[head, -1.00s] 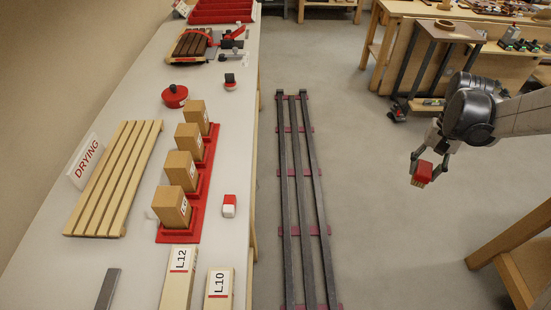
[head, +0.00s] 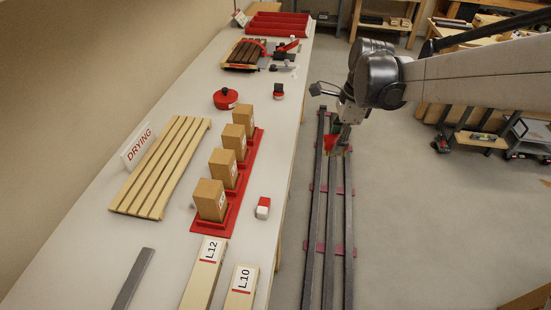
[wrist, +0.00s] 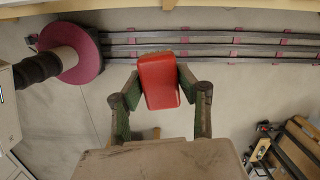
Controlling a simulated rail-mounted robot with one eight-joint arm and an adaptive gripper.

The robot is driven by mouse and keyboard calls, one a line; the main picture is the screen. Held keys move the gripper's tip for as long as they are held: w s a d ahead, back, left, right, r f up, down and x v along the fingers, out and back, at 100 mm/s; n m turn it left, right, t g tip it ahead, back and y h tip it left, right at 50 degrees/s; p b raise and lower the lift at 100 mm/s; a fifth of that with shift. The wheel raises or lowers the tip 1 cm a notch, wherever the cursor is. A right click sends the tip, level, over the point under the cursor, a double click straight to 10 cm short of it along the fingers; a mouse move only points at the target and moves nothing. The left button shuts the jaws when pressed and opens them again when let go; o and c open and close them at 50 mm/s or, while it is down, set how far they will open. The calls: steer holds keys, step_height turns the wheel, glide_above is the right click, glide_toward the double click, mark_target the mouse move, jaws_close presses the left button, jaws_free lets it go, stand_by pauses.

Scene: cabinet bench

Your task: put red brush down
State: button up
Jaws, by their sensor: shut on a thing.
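The red brush (wrist: 158,80) is held between the two fingers of my gripper (wrist: 160,88) in the wrist view, its red back facing the camera. In the head view my gripper (head: 338,138) hangs over the floor rails, right of the bench, with the brush (head: 330,143) partly hidden by the fingers. My gripper is shut on the brush, and the brush touches nothing else that I can see. A slatted wooden rack (head: 163,168) lies on the bench beside a "DRYING" sign (head: 138,146).
Wooden blocks stand on a red base (head: 241,180) on the bench (head: 165,250). A small red-and-white block (head: 263,208), a red round lidded thing (head: 225,98), and L12 (head: 204,268) and L10 (head: 242,286) pieces also lie there. Floor rails (head: 328,220) run alongside.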

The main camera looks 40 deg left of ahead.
steer(key=shift+m, duration=0.8)
steer(key=s+a+f, duration=0.1)
steer(key=a, duration=0.4)
steer(key=s+a+f, duration=0.1)
steer(key=a+f, duration=0.1)
steer(key=a, duration=0.4)
steer(key=s+a+f+p, duration=0.1)
steer(key=s+a+f, duration=0.1)
steer(key=a, duration=0.4)
steer(key=shift+a+f, duration=0.15)
steer(key=shift+f, duration=2.15)
steer(key=shift+f, duration=0.1)
steer(key=o, duration=1)
steer(key=r, duration=0.4)
steer(key=d+r, duration=0.1)
steer(key=r, duration=0.7)
steer(key=shift+w+d+r, duration=0.1)
steer(key=shift+w+d, duration=0.2)
steer(key=shift+w, duration=0.1)
